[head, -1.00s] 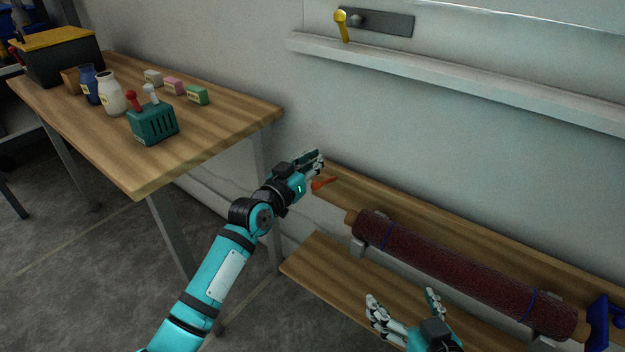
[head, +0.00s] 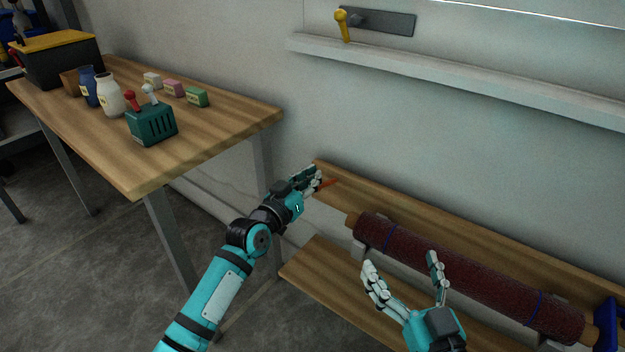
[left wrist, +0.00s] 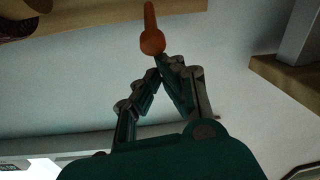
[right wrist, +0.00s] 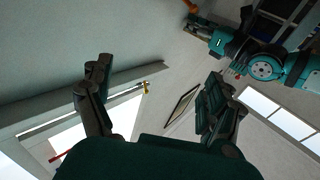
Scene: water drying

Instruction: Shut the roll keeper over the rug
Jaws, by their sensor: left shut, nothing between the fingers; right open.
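The rug (head: 450,268) is a dark maroon roll with blue bands, lying along the wooden shelf by the wall on grey brackets. A blue part (head: 606,322), possibly the roll keeper, stands at its right end, cut off by the frame edge. An orange handle (head: 330,183) sits at the shelf's left end; it also shows in the left wrist view (left wrist: 152,41). My left gripper (head: 318,180) is shut and empty right by this handle; I cannot tell whether they touch. My right gripper (head: 402,263) is open and empty in front of the rug, apparently above the lower shelf.
A wooden table (head: 215,140) on the left holds a green box with red and white knobs (head: 151,124), jars, small blocks and a black crate with a yellow top (head: 58,58). A wall ledge (head: 450,75) and a yellow lever (head: 342,22) are above the shelf.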

